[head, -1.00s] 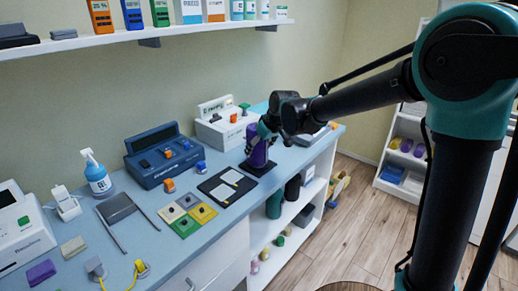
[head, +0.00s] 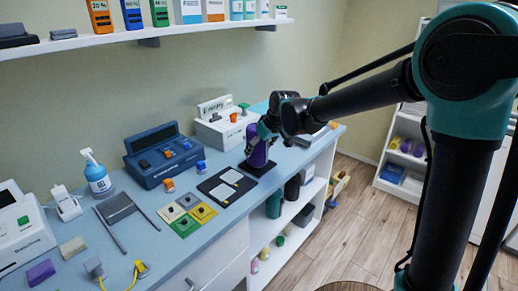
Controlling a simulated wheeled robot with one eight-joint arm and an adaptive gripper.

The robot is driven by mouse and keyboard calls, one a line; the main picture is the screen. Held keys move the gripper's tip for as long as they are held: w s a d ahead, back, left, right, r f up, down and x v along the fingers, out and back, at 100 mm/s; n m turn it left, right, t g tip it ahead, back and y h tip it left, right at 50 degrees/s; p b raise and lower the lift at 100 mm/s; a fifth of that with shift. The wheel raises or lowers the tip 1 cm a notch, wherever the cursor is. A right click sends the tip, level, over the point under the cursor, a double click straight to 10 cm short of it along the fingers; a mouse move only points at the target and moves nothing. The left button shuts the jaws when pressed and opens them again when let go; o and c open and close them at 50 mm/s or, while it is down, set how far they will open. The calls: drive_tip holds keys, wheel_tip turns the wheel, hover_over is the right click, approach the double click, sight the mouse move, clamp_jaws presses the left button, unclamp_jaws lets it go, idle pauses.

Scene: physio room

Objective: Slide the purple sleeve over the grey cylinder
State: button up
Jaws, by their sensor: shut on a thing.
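The purple sleeve (head: 258,154) stands upright at the far right part of the counter, over a black base plate (head: 262,168). My gripper (head: 262,136) is shut on the sleeve near its top and partly covers it. The grey cylinder cannot be made out; whether it is inside the sleeve is hidden. I cannot tell whether the sleeve touches the plate.
A black board with white cards (head: 228,186) lies left of the plate. Coloured square tiles (head: 187,214), a blue case (head: 163,157), a white device (head: 226,130) and a spray bottle (head: 97,175) stand along the blue counter. A shelf hangs above.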

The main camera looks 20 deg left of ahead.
drive_tip(key=shift+f, duration=0.4)
idle(0.4)
drive_tip(key=o, duration=1.5)
drive_tip(key=shift+c, duration=0.2)
drive_tip(key=v, duration=1.2)
drive_tip(key=d+f+m+h, duration=0.1)
drive_tip(key=d+f+m, duration=0.3)
drive_tip(key=d, duration=0.9)
drive_tip(key=s+d+f+m+h, duration=0.1)
drive_tip(key=s+d+f+m, duration=0.1)
drive_tip(key=s+d+f, duration=0.3)
drive_tip(key=s+d+f+m+h, duration=0.1)
drive_tip(key=s+d+f, duration=0.4)
drive_tip(key=d, duration=0.8)
drive_tip(key=s+d+f+m+h, duration=0.2)
drive_tip(key=s+d+f+m, duration=0.2)
drive_tip(key=d+f, duration=0.3)
drive_tip(key=shift+s+d+f+t, duration=0.4)
drive_tip(key=shift+s+d, duration=0.25)
drive_tip(key=shift+d, duration=0.55)
